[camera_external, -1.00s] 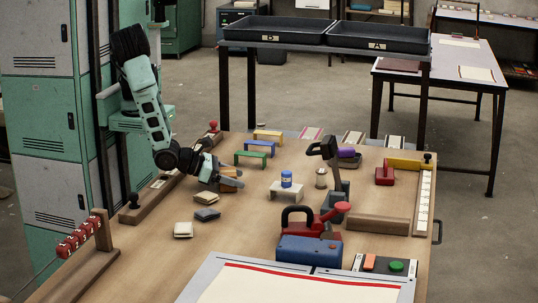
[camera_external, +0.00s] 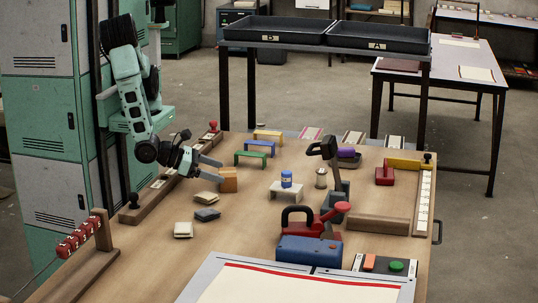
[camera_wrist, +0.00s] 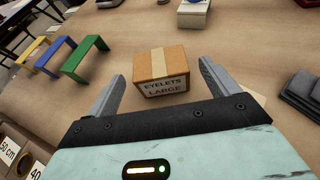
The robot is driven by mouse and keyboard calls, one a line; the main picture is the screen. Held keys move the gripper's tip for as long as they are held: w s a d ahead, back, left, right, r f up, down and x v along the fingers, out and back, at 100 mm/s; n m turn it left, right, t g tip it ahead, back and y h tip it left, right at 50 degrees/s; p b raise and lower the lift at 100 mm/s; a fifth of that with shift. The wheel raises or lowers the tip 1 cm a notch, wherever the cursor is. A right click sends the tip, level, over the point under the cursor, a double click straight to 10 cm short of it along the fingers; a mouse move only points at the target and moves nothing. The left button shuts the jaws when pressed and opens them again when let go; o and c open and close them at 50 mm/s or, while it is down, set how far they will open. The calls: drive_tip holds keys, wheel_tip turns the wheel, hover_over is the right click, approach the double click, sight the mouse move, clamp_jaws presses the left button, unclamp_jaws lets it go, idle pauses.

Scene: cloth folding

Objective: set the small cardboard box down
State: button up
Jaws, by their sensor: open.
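The small cardboard box (camera_external: 229,179) stands upright on the wooden table; it is orange-brown. In the wrist view the box (camera_wrist: 161,70) has a tape strip on top and a label reading "EYELETS LARGE". My gripper (camera_external: 209,169) is open and empty, just to the left of the box in the external view. In the wrist view the two fingers of my gripper (camera_wrist: 160,88) lie wide apart, with the box beyond and between their tips, and a gap shows on each side of it.
Green (camera_external: 251,155), blue (camera_external: 262,145) and yellow (camera_external: 268,134) small benches stand behind the box. Folded cloths (camera_external: 206,214) lie in front. A white stand (camera_external: 286,191) with a blue can (camera_external: 286,178) is to the right. Some bare table lies between them.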

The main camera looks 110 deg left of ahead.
drive_tip(key=v, duration=0.5)
drive_tip(key=shift+s+d+r, duration=0.15)
drive_tip(key=shift+s, duration=0.2)
drive_tip(key=w+a+r+n+g+y, duration=0.1)
drive_tip(key=a+r+n+g+y, duration=0.3)
drive_tip(key=a+n, duration=0.6)
drive_tip(key=w+a+r+n+g+y, duration=0.1)
drive_tip(key=a+n+g, duration=0.5)
drive_tip(key=a, duration=0.7)
drive_tip(key=s+a+r+n+g+h, duration=0.1)
drive_tip(key=s+a+r+n+h, duration=0.1)
drive_tip(key=s+a+n+h, duration=0.2)
drive_tip(key=s+a+r+n+g+h, duration=0.1)
drive_tip(key=s+a+r+n+h, duration=0.2)
drive_tip(key=s+a+n, duration=0.7)
drive_tip(key=a+n+h, duration=0.2)
drive_tip(key=a+n, duration=0.1)
drive_tip(key=n, duration=0.6)
drive_tip(key=shift+a+r+g, duration=0.2)
drive_tip(key=shift+a+g, duration=0.1)
drive_tip(key=shift+a, duration=0.1)
wheel_tip(320, 180, up, 4)
drive_tip(key=p, duration=0.4)
